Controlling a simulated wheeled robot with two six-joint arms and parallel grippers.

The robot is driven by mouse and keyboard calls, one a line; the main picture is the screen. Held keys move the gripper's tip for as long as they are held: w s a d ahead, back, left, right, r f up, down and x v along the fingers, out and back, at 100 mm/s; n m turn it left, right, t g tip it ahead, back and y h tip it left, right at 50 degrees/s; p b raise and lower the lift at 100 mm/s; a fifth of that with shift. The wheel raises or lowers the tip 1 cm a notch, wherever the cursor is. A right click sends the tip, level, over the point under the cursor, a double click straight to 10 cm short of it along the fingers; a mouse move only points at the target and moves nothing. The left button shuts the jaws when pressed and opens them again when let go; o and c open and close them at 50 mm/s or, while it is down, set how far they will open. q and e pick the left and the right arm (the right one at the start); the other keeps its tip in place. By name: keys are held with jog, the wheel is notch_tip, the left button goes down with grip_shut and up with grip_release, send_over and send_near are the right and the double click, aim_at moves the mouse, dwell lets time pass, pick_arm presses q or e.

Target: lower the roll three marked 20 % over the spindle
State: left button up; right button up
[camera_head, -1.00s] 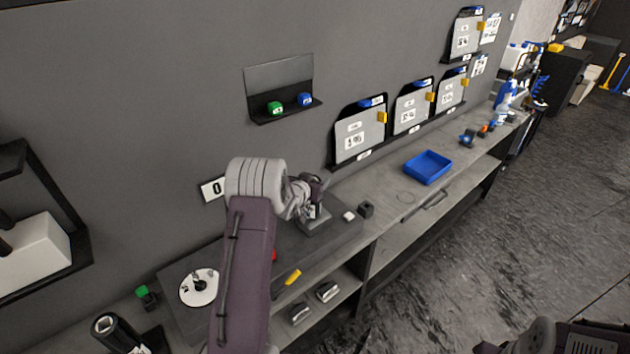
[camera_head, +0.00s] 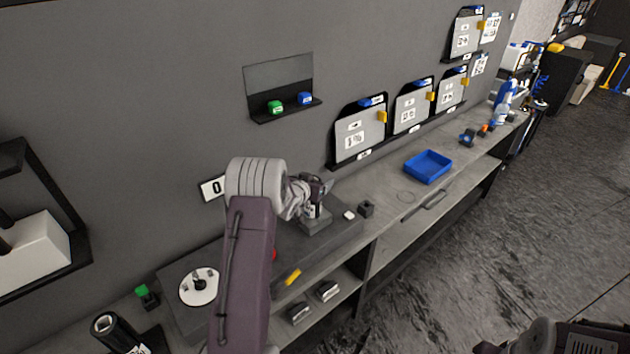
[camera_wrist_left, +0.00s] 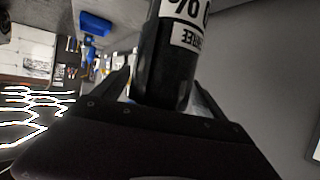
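My left gripper (camera_head: 314,190) is over the grey block (camera_head: 317,226) on the raised dark board. In the left wrist view its fingers (camera_wrist_left: 160,92) lie on both sides of a black roll (camera_wrist_left: 165,75). The roll's white label shows "%" and "THREE" upside down. In the head view only a small part of the roll (camera_head: 311,210) shows below the gripper, just above or at the block; I cannot tell if they touch. Any spindle under the roll is hidden. A round white plate with a short dark post (camera_head: 199,286) is left of my arm. My right gripper is out of view.
Another black roll (camera_head: 117,331) stands at the lower left, beside a green-topped item (camera_head: 146,296). A yellow piece (camera_head: 292,277) lies at the board's front edge. A small dark block (camera_head: 366,208) and a blue tray (camera_head: 428,166) are to the right. The wall has sample boards.

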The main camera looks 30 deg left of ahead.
pick_arm(q)
jog(key=b+v, duration=0.2)
jog(key=v, duration=0.7)
